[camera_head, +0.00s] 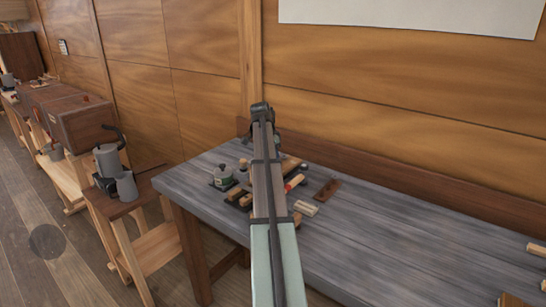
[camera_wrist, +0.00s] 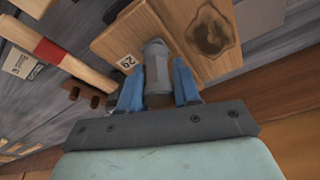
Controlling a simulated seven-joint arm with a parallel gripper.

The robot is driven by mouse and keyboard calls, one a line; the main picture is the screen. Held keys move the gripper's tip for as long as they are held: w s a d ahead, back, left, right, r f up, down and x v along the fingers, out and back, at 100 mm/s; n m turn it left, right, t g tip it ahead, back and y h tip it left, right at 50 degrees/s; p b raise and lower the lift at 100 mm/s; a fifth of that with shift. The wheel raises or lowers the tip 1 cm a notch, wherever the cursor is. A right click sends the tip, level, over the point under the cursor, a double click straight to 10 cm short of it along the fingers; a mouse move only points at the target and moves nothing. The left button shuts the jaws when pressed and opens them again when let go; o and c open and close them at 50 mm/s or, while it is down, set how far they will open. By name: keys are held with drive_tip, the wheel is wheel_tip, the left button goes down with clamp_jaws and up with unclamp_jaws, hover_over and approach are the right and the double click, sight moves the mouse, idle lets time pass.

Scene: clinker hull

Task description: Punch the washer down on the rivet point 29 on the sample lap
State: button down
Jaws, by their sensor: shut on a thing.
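My gripper (camera_wrist: 157,85) shows in the wrist view with its two blue fingers shut on a grey cylindrical punch (camera_wrist: 156,62). The tag is just left of the punch. I cannot tell whether the punch touches the wood. The washer and the rivet point are not visible; the punch and fingers may cover them.
A wooden handle with a red band (camera_wrist: 48,50) lies left of the lap in the wrist view. A dark wooden piece (camera_head: 327,189), pale blocks (camera_head: 306,208) and a small grey pot (camera_head: 222,176) are on the bench near my arm. The bench's right middle is clear.

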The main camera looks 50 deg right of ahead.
drive_tip(key=c, duration=0.7)
unclamp_jaws()
drive_tip(key=shift+r, duration=3.95)
